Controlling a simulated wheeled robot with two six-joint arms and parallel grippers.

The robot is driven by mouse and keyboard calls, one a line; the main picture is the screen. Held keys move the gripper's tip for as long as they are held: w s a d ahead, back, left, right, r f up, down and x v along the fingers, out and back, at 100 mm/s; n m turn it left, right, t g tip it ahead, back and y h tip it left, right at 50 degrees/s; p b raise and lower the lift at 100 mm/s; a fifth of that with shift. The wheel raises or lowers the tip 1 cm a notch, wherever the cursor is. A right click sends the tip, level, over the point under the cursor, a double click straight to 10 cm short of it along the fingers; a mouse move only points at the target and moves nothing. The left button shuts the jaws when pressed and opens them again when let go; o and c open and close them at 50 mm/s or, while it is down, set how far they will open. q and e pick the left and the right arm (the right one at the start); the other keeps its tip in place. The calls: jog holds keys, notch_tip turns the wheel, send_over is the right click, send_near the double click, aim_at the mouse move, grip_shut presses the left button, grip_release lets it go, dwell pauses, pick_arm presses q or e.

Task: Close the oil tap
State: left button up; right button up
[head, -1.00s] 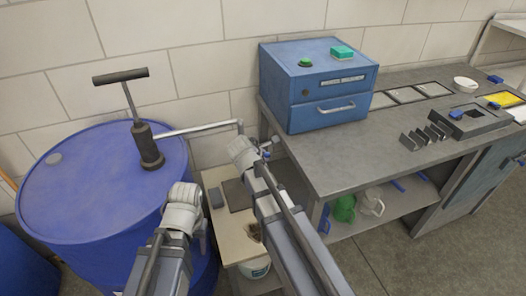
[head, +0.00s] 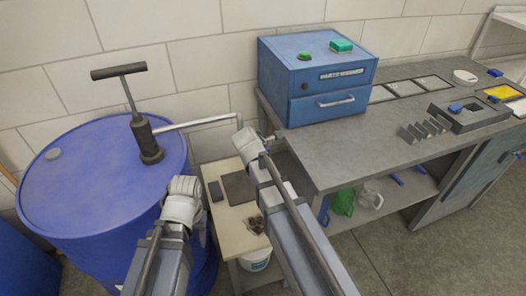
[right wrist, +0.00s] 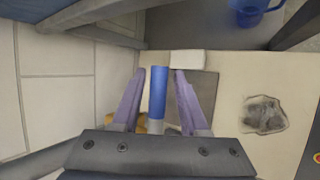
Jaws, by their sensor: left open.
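The oil tap's blue handle (right wrist: 158,95) stands between the two purple fingers of my right gripper (right wrist: 158,76) in the right wrist view. Gaps show on both sides of it, so the gripper is open around the handle without visibly touching it. In the head view, the grey oil pipe (head: 205,122) runs right from the hand pump (head: 148,140) on the blue drum (head: 90,190). Its tap end is mostly hidden by my right wrist. My left gripper (head: 203,228) is open and empty beside the drum's right side, partly hidden by its own wrist.
A small stand (head: 224,222) with a dark plate and a dark stain lies below the pipe end; a white bucket (head: 256,262) is under it. The metal workbench (head: 350,150) with a blue cabinet (head: 315,82) is close on the right. Floor is free at lower right.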

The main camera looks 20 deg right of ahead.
jog(key=shift+o, duration=0.5)
jog(key=p+v, duration=0.6)
jog(key=v, duration=0.1)
jog(key=shift+s+a+r, duration=0.15)
jog(key=shift+s+r, duration=0.05)
jog(key=shift+r, duration=0.1)
jog(key=s+a+f+m+g+y+p, duration=0.1)
jog(key=s+a+m+g, duration=0.2)
jog(key=s+a+m, duration=0.3)
jog(key=s+a+f+m+g+y+p, duration=0.1)
jog(key=s+a+m+g+y, duration=0.1)
jog(key=s+a+m, duration=0.5)
jog(key=s+g, duration=0.1)
jog(key=s, duration=0.5)
jog(key=shift+s+f+g+y, duration=0.25)
jog(key=shift+s+g+y, duration=0.05)
jog(key=shift+s, duration=0.1)
